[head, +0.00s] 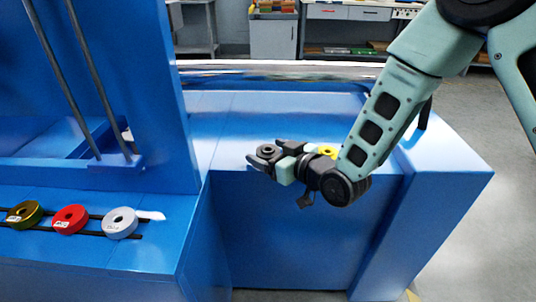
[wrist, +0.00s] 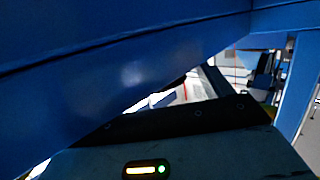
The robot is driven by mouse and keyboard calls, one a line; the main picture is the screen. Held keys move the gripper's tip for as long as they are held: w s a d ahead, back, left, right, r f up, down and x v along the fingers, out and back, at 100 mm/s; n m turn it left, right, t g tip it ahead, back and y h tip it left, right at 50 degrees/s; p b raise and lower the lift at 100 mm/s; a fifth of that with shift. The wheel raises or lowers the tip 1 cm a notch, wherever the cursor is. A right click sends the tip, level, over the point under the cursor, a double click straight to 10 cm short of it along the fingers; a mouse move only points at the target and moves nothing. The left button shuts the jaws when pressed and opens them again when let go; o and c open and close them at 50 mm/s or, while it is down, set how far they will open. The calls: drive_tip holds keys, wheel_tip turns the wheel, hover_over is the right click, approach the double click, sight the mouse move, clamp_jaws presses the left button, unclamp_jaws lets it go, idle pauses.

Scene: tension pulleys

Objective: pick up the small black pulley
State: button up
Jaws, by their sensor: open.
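The small black pulley (head: 267,151) is a dark ring with a hole in its middle, near the front edge of the blue ledge (head: 290,115) in the head view. My gripper (head: 272,158) is low at the same spot, pointing left. Its jaws are open, with the pulley at the fingertips and seemingly between them. I cannot tell whether a finger touches it. The wrist view shows blue panels and dark parts at close range, and I make out no pulley there.
A yellow pulley (head: 327,152) sits just behind my wrist. Olive (head: 25,215), red (head: 70,219) and light grey (head: 120,222) pulleys lie on dark rails at the lower left. A blue upright frame (head: 150,80) stands left of the ledge. The ledge behind my gripper is clear.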

drive_tip(key=shift+w+a+f, duration=0.1)
drive_tip(key=shift+w+a, duration=0.2)
drive_tip(key=shift+w, duration=0.05)
drive_tip(key=c, duration=1.2)
